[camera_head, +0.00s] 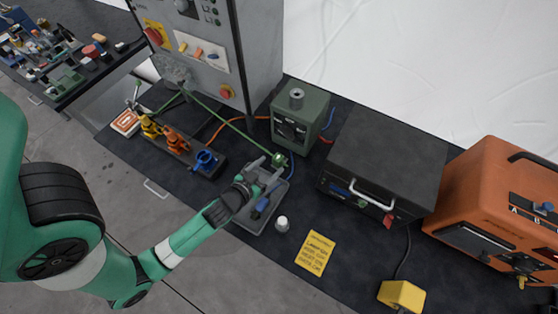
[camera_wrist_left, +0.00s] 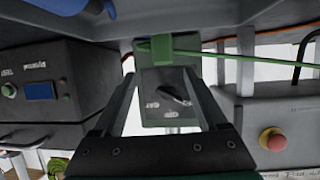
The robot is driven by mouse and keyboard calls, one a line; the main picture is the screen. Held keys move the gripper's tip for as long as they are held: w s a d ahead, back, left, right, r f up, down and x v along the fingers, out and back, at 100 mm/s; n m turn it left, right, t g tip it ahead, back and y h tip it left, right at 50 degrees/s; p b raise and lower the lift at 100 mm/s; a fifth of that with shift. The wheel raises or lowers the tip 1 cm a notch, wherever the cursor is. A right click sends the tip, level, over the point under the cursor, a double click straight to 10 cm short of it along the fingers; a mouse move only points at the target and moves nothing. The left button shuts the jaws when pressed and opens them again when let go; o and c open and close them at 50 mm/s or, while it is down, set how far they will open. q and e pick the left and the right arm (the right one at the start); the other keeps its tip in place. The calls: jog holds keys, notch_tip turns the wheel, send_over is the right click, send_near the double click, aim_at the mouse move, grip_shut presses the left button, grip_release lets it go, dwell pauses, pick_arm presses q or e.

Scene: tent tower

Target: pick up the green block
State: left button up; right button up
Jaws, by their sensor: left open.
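The green block (camera_head: 279,160) is small and sits at the end of a taut green cable, in front of the green-grey box. In the left wrist view the green block (camera_wrist_left: 161,48) shows near the top, just beyond and roughly between my fingertips, with its cable running off to the right. My left gripper (camera_head: 268,168) is open over the grey tray, with its fingers pointing toward the block. In the wrist view, my left gripper's (camera_wrist_left: 160,75) two fingers are apart with nothing between them. I cannot tell whether a finger touches the block. My right gripper is not in view.
The green-grey box (camera_head: 300,115) with a knob stands close behind. A grey tray (camera_head: 246,222) with a blue-handled tool lies below the gripper. A black case (camera_head: 385,150) is to the right. A white-topped knob (camera_head: 282,223) and a yellow note (camera_head: 315,254) are in front.

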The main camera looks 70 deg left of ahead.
aim_at(276, 160)
pick_arm(q)
jog(key=x, duration=0.7)
jog(key=shift+s+a+f+b, duration=0.15)
jog(key=shift+a+f+b, duration=0.05)
jog(key=shift+b, duration=0.15)
grip_shut()
